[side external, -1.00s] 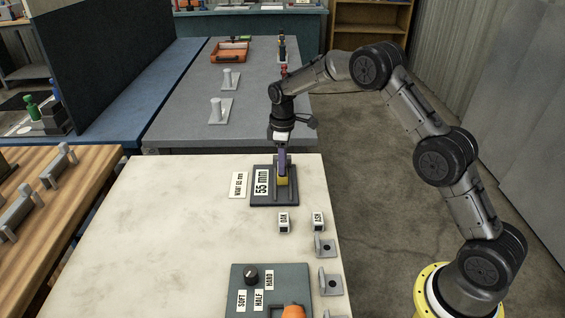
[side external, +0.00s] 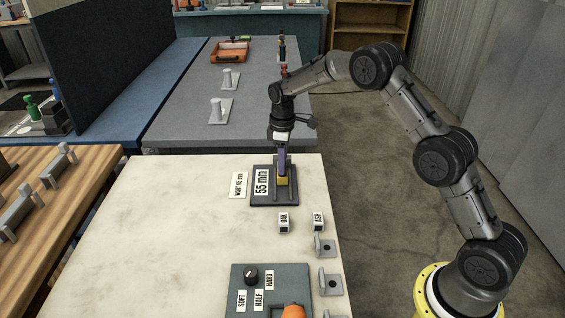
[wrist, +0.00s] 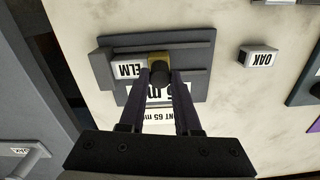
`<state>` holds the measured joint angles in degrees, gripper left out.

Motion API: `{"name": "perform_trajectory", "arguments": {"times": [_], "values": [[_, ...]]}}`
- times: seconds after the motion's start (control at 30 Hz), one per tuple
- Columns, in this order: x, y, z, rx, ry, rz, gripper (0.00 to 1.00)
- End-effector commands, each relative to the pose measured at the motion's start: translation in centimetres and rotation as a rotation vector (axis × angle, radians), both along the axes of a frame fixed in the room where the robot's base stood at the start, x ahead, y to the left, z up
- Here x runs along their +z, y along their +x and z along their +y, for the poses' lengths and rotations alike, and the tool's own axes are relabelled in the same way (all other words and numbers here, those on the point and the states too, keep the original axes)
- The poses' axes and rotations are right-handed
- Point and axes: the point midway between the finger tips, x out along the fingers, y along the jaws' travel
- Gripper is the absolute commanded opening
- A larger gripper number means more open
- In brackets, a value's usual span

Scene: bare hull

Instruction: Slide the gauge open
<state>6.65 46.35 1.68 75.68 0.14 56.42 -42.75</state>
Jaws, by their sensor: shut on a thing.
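The gauge (side external: 259,200) is a dark plate with rails on the pale table, with a sign (side external: 262,182) reading 55 mm. A card (side external: 239,185) beside it reads WANT 65 mm. The gauge also shows in the wrist view (wrist: 198,39). Its yellow slide (wrist: 158,57) carries a dark round knob (wrist: 160,72). My gripper (side external: 282,172) is above the gauge, its fingers shut on the knob. The fingers partly cover the sign in the wrist view.
Blocks marked OAK (side external: 284,223) and ASH (side external: 318,222) stand in front of the gauge. Grey brackets (side external: 325,248) line the right edge. A dark panel (side external: 240,284) with a dial and SOFT, HALF, HARD labels lies at the front. The table's left part is clear.

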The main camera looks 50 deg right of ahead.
Motion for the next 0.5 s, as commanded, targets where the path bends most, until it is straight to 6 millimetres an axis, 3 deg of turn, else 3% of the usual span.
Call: {"name": "perform_trajectory", "arguments": {"times": [0.5], "values": [[0.2,-2.6,2.7,0.001,0.000,-0.004,0.00]]}}
